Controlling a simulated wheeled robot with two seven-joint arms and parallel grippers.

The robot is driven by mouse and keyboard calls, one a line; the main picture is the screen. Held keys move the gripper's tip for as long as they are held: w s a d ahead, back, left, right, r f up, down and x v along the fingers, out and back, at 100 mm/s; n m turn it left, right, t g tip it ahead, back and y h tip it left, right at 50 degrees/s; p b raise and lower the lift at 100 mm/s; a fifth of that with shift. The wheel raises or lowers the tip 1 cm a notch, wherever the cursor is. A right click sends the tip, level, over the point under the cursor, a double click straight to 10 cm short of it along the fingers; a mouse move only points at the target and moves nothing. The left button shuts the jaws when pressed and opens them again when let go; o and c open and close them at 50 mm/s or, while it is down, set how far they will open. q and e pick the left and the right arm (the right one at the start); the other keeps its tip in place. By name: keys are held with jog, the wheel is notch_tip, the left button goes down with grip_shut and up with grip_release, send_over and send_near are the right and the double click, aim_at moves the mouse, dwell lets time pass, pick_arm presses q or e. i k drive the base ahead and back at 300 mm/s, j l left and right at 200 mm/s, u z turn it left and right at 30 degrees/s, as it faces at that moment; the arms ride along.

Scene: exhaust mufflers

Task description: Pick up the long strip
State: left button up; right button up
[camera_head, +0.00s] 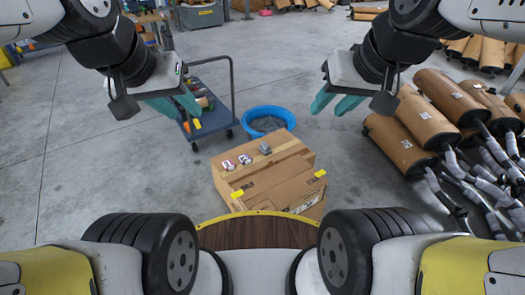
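A cardboard box (288,168) stands in front of me, with a few small grey, white and red items (246,159) on its top. Small yellow pieces show at its near left edge (237,194) and right edge (320,174). I cannot tell clearly which thing is the long strip. My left gripper (187,116) has teal fingers spread apart and is empty, up and to the left of the box. My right gripper (329,112) is also open and empty, up and to the right of the box. Neither touches anything.
A blue round basin (285,112) stands behind the box. A blue cart (217,119) with several items is behind my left gripper. Several brown-wrapped mufflers (402,143) with pipes are piled at the right. The grey floor at the left is clear.

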aim_at(304, 151)
jog(key=i+j+z, duration=0.15)
jog(key=j, duration=0.7)
jog(key=j+z, duration=0.15)
jog(key=j, duration=0.75)
jog(key=i+j+z, duration=0.1)
jog(key=i+j, duration=0.3)
jog(key=j, duration=0.25)
jog(key=i+j+z, duration=0.25)
jog(key=j, duration=0.4)
jog(key=i+j, duration=0.25)
jog(key=j, duration=0.15)
jog(key=i+j+z, duration=0.15)
jog(key=i, duration=0.3)
jog(key=i+j+z, duration=0.2)
jog(key=i, duration=0.25)
jog(key=i+j, duration=0.1)
jog(key=i, duration=0.25)
